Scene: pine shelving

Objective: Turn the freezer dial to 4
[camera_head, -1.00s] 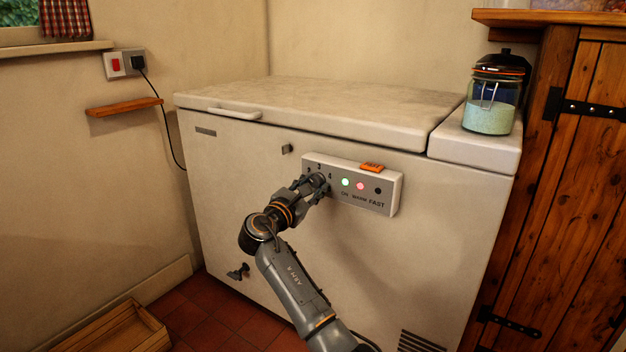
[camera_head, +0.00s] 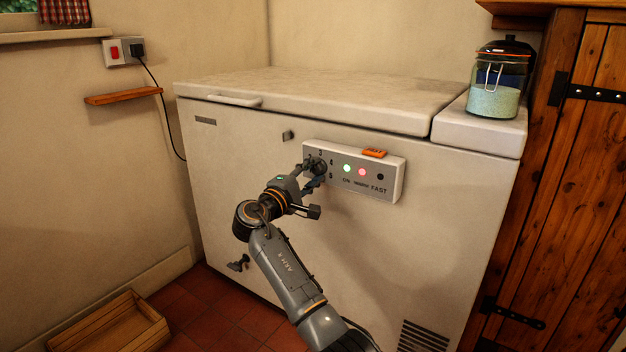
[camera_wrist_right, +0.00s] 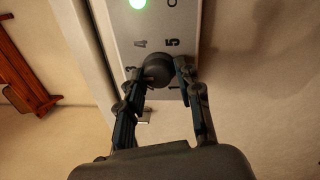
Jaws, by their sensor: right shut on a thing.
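The white chest freezer (camera_head: 240,170) has a grey control panel (camera_head: 393,182) on its front. A round dark dial (camera_head: 318,163) sits at the panel's left end, with printed numbers around it. My right gripper (camera_head: 314,170) is shut on the dial. In the right wrist view the fingers (camera_wrist_right: 157,72) press on both sides of the dial (camera_wrist_right: 158,68). The numbers 4 and 5 show beyond it; the dial's pointer mark cannot be made out. My left gripper is not in view.
Green and red lights (camera_head: 354,170) glow beside the dial, and an orange block (camera_head: 374,153) lies on the panel's top. A glass jar (camera_head: 496,88) stands on the freezer's right end. A wooden crate (camera_head: 150,333) is on the floor at left.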

